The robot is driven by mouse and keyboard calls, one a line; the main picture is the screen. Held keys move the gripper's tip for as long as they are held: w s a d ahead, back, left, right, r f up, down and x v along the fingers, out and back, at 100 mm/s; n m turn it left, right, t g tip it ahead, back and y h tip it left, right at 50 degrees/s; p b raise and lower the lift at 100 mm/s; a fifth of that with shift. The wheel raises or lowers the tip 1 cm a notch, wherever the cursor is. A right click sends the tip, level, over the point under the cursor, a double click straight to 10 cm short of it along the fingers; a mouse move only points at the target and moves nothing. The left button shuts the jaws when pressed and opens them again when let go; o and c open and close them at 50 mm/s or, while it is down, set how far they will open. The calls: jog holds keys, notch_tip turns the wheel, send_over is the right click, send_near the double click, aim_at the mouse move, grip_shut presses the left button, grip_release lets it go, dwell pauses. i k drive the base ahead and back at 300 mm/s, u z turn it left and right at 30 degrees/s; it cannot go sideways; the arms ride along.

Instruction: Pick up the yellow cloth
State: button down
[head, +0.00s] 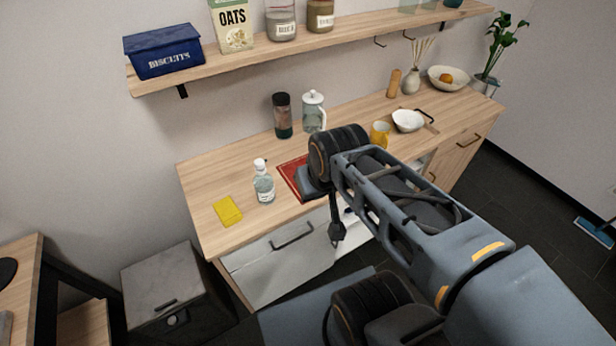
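The yellow cloth (227,211) lies flat, as a small folded rectangle, near the left front of the wooden counter (215,178) in the head view. Nothing covers it. My arm reaches in from the lower right. My gripper (337,228) seems to be the small dark part hanging below the wrist, at the counter's front edge. It is well to the right of the cloth and apart from it. Its fingers are too small and dark to tell whether they are open or shut.
A clear bottle (264,184) stands just right of the cloth. A red mat (292,172) lies beyond it, partly hidden by my arm. A dark tumbler (283,117), glass jug (313,112) and yellow mug (380,134) stand farther back. A shelf (275,52) overhangs the counter.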

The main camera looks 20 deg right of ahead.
aim_at(228, 214)
jog(key=k, duration=1.25)
jog(key=u, duration=0.6)
jog(key=i, duration=1.5)
jog(key=z, duration=0.3)
